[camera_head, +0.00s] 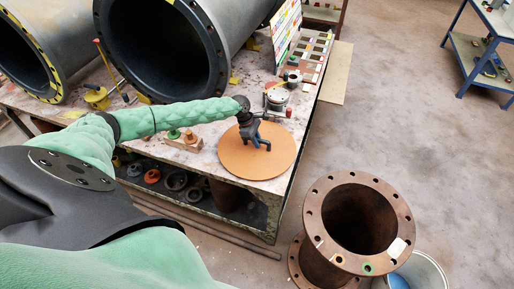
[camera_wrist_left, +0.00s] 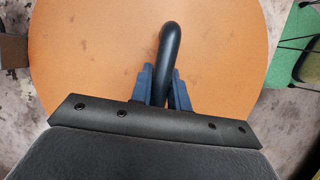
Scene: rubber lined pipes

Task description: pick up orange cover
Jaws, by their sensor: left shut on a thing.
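The orange cover (camera_head: 232,158) is a flat round disc at the front corner of the workbench in the head view. In the left wrist view the cover (camera_wrist_left: 95,50) fills most of the picture, with a dark curved handle (camera_wrist_left: 170,50) standing on it. My left gripper (camera_head: 263,143) is over the cover, its blue fingers on either side of the handle. In the left wrist view the left gripper (camera_wrist_left: 165,88) is shut on this handle. Whether the cover touches the bench top cannot be told. My right gripper is not in view.
Two large dark pipes (camera_head: 215,60) lie at the back of the workbench (camera_head: 262,215). A small wooden block with knobs (camera_head: 183,141) and a round metal device (camera_head: 276,98) stand near the cover. A rusty flanged pipe (camera_head: 313,205) stands on the floor at right, beside a blue-white bucket (camera_head: 432,272).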

